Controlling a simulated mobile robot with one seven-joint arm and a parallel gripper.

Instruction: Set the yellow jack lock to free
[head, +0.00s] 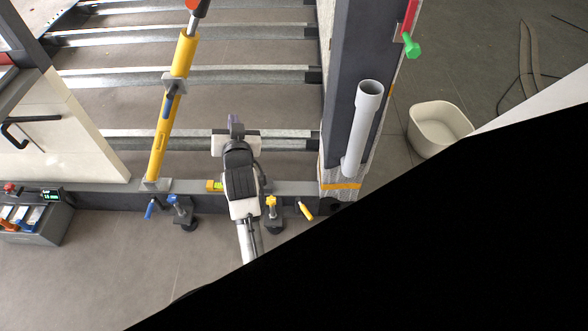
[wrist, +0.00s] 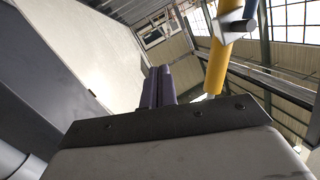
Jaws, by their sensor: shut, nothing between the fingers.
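A yellow jack (head: 162,135) slants up across the left of the head view, with a grey collar (head: 174,84) around it and a small blue lever (head: 169,105) below the collar. I cannot tell the lock's setting. The jack also shows in the wrist view as a yellow tube (wrist: 217,65), up and to the right of the fingers, with a pale collar (wrist: 232,28). My gripper (head: 236,122) is right of the jack, apart from it. In the wrist view its purple fingers (wrist: 158,86) are together, with nothing between them.
Below the frame's front beam (head: 290,187) are a blue-knobbed clamp (head: 180,205), a yellow-knobbed clamp (head: 271,207), a blue handle (head: 151,209) and a yellow handle (head: 305,210). A dark post (head: 360,45) and grey pipe (head: 363,130) stand right. Metal crossbars (head: 240,75) lie behind the gripper.

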